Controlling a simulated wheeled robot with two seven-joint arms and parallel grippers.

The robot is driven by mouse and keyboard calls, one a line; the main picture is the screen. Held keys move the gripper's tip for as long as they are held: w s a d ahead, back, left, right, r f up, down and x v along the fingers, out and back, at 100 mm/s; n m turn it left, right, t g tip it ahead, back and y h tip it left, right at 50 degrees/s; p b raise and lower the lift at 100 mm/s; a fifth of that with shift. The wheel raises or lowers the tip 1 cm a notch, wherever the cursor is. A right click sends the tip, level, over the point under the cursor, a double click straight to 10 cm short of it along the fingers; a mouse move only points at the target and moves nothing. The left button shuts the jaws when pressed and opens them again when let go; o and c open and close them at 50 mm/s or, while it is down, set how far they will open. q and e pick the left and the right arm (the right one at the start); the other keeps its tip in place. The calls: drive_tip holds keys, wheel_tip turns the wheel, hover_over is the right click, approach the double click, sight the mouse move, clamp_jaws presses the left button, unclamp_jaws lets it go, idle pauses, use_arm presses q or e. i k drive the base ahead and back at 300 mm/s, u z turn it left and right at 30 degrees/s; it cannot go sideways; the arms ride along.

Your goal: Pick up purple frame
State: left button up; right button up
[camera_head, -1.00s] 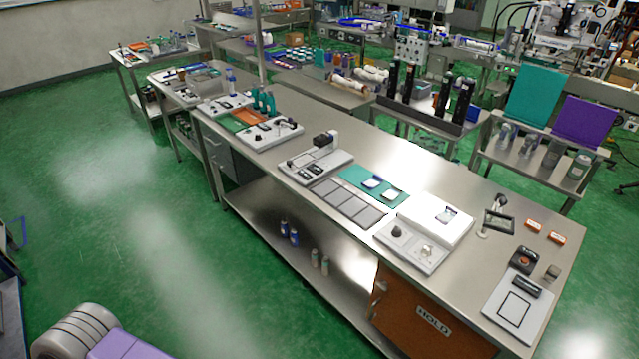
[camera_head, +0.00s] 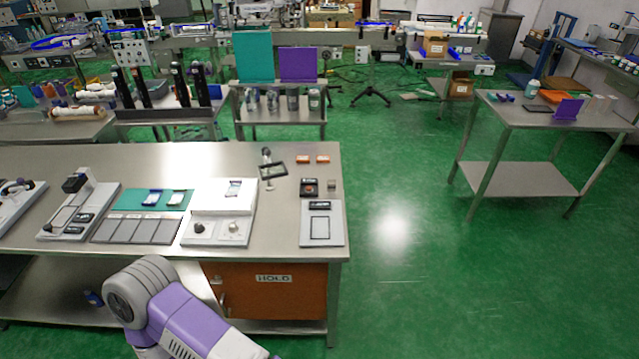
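Two purple things are in view, and I cannot tell which one is the purple frame. A small purple upright piece (camera_head: 568,109) stands on the steel table at the right. A larger purple panel (camera_head: 299,64) stands on a two-level steel stand at the back, beside a teal panel (camera_head: 252,57). Nothing of mine touches either. Part of my own purple and grey arm shows at the bottom left, but neither gripper is in view.
The steel workbench (camera_head: 322,155) fills the left, with devices and trays on it and an orange HOLD cabinet (camera_head: 270,290) below. The right steel table (camera_head: 490,112) also carries a bottle and a dark flat item. Open green floor (camera_head: 410,270) lies between them.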

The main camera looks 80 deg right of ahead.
sight(233, 192)
drive_tip(key=z, duration=1.4)
drive_tip(key=i, duration=0.25)
